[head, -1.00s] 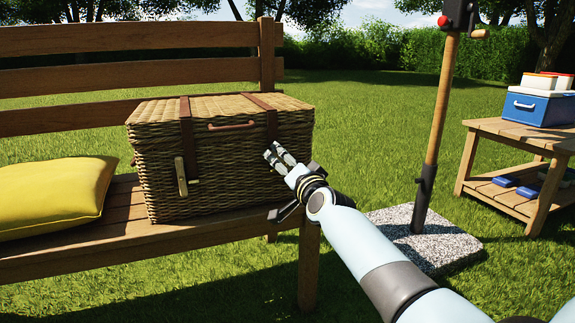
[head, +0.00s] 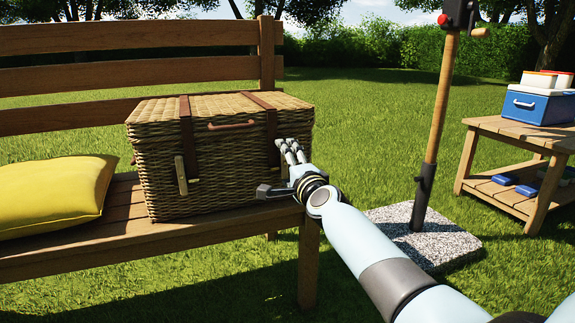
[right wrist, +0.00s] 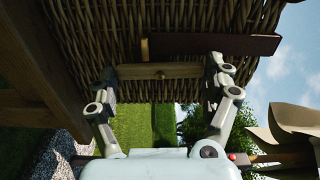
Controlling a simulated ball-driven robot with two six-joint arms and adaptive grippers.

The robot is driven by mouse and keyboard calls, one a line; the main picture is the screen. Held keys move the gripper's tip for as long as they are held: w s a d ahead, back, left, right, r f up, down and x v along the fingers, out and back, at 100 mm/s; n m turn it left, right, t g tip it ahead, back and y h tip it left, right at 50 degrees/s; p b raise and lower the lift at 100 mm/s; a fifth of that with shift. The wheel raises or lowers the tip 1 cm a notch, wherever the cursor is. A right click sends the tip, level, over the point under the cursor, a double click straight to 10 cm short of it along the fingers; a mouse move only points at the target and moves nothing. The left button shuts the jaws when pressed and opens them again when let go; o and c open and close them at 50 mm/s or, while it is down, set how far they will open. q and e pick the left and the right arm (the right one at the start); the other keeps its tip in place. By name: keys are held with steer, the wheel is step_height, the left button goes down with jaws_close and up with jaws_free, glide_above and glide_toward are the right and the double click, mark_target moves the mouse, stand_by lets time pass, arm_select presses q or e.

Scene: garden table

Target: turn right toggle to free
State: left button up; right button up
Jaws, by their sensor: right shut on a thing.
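The wicker basket (head: 225,175) stands closed on the bench, with two brown leather straps over its lid and front. The right toggle (right wrist: 140,72) is a wooden bar with a round pin at its middle, seen in the right wrist view. It lies parallel to the right strap (right wrist: 240,45) there. My right gripper (right wrist: 161,72) is shut on the toggle, one finger at each end. In the head view my right gripper (head: 290,148) hides this toggle at the basket's front right. The left toggle (head: 181,176) hangs near upright, tilted slightly. My left gripper is not in view.
A yellow cushion (head: 55,195) lies on the bench (head: 130,245) left of the basket. A post on a speckled base (head: 440,245) stands behind my right arm. A side table (head: 500,130) at right holds a blue cooler (head: 535,107). Grass lies open between.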

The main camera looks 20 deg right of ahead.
steer(key=shift+f, duration=0.1)
stand_by(0.4)
steer(key=o, duration=1)
steer(key=shift+s, duration=0.15)
steer(key=s, duration=1.1)
steer(key=shift+s+d, duration=0.25)
steer(key=shift+s, duration=0.15)
